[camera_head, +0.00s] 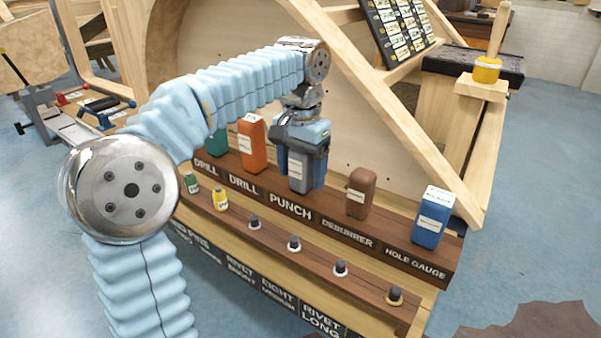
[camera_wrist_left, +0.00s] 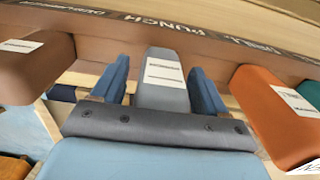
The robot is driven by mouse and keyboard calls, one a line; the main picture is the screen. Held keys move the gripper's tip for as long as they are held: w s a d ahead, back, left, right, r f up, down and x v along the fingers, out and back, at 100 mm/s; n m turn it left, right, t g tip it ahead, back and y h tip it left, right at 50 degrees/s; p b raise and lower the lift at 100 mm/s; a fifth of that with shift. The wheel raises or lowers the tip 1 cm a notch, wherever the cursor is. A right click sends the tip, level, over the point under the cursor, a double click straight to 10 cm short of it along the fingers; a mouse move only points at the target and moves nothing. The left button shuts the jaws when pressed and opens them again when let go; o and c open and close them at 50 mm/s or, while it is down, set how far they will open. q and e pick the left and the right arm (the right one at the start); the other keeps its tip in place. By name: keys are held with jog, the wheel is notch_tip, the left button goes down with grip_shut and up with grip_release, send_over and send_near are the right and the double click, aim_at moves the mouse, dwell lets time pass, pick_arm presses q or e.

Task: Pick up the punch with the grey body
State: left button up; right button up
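The punch with the grey body (camera_head: 298,172) stands upright in the PUNCH place of the wooden rack, a white label on its front. In the left wrist view the grey punch (camera_wrist_left: 163,84) is in the middle. My left gripper (camera_head: 303,176) has come down over it from above, with one blue finger on each side. In the left wrist view my left gripper (camera_wrist_left: 160,88) is open around the punch, with narrow gaps beside it. The gripper hides the punch's top in the head view. My right gripper is not in view.
An orange drill block (camera_head: 253,145) and a green one (camera_head: 216,142) stand left of the punch. A brown deburrer (camera_head: 360,192) and a blue hole gauge (camera_head: 431,218) stand right. Small fittings line the lower step (camera_head: 320,278). A wooden frame (camera_head: 390,110) rises behind.

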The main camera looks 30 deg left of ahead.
pick_arm(q)
jog(key=c, duration=1.2)
jog(key=shift+r, duration=0.1)
